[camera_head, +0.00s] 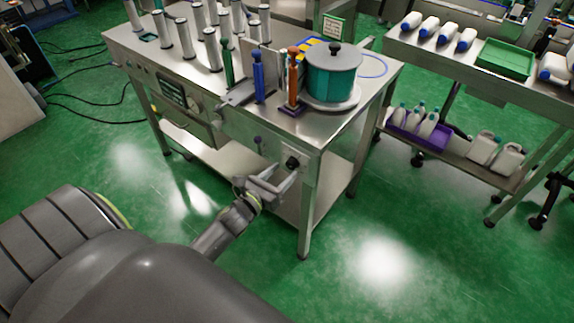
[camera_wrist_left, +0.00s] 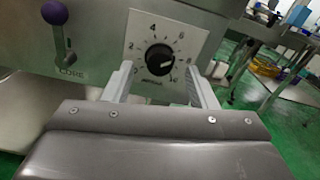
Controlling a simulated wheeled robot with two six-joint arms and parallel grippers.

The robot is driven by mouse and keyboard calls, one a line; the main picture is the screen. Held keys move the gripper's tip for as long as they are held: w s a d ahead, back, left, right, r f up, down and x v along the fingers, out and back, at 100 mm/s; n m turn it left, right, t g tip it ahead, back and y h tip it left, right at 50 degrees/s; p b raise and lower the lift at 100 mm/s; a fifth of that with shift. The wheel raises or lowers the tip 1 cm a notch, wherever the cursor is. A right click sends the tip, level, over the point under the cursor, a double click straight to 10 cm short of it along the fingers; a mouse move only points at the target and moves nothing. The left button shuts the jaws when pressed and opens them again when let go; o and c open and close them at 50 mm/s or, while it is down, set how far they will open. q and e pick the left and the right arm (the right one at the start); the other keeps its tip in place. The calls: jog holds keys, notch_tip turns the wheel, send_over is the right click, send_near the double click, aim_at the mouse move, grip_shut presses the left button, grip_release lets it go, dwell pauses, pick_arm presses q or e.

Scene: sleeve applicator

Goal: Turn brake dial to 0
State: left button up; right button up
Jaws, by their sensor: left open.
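The brake dial is a round black knob (camera_wrist_left: 159,58) on a pale square scale plate (camera_wrist_left: 188,42) with numbers around it. A light mark on the knob seems to point to the lower right, away from the low numbers at the left; the exact reading is too small to tell. In the head view the knob (camera_head: 292,162) sits on the table's front panel near the right corner. My left gripper (camera_head: 281,179) is in front of the panel. In the wrist view its open fingers (camera_wrist_left: 159,72) stand on either side of the knob, apart from it.
A purple-knobbed lever (camera_wrist_left: 60,32) labelled CORE is left of the dial. The steel table (camera_head: 225,105) carries upright rollers, coloured posts and a teal drum (camera_head: 333,80). A cart (camera_head: 465,65) with bottles stands at the right. The green floor in front is clear.

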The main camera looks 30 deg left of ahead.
aim_at(289, 166)
pick_arm(q)
jog(key=shift+w+d, duration=0.1)
jog(key=shift+w, duration=1.4)
jog(key=c, duration=1)
